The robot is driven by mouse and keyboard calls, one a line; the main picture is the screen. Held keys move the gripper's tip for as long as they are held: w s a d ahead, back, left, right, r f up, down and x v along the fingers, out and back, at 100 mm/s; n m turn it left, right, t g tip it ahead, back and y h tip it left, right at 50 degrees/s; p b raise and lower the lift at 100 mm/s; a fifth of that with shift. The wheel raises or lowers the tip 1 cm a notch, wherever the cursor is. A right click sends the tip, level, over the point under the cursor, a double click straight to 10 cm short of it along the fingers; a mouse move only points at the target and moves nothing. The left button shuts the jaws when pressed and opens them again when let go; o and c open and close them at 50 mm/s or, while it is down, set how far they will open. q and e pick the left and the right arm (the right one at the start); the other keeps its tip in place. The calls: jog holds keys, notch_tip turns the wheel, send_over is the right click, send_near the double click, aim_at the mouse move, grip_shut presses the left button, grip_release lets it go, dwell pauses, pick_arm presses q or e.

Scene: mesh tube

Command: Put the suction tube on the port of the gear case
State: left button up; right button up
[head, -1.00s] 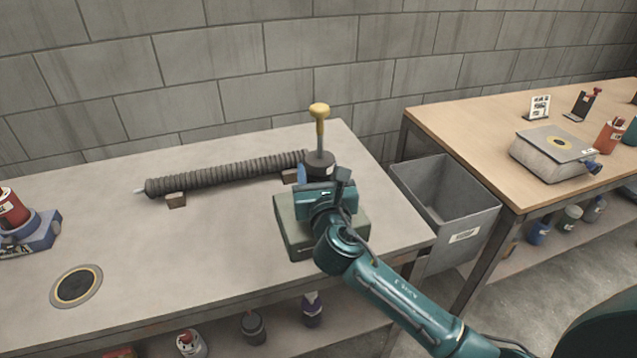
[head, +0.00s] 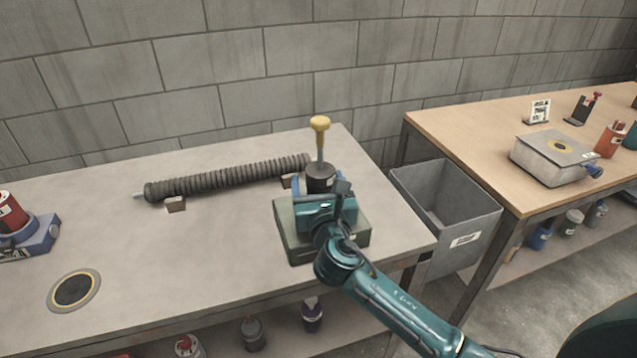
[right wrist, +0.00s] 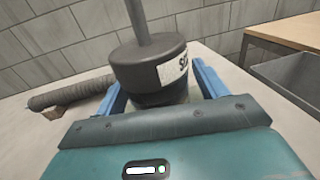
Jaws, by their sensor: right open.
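A dark cylinder with a label (head: 321,178), a thin upright rod and a yellow end (head: 320,123) stands upright at the green-grey box (head: 292,250), perhaps the gear case. The cylinder's base and any port under it are hidden. The label shows in the right wrist view (right wrist: 172,72). My right gripper (right wrist: 160,92) is open, its blue fingers on either side of the cylinder. A ribbed dark tube (head: 230,177) lies across small brown blocks behind and to the left. I cannot tell which of the two is the suction tube.
A grey bin (head: 440,205) stands between the benches. The wooden bench (head: 470,125) holds a grey case (head: 545,165) with a yellow ring. A black disc (head: 75,289) and a blue stand (head: 38,238) are at left. The grey table (head: 180,245) is clear in its middle.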

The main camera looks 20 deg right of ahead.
jog(key=shift+r, duration=0.2)
jog(key=s+a, duration=0.1)
jog(key=s, duration=1.1)
jog(key=shift+a, duration=0.35)
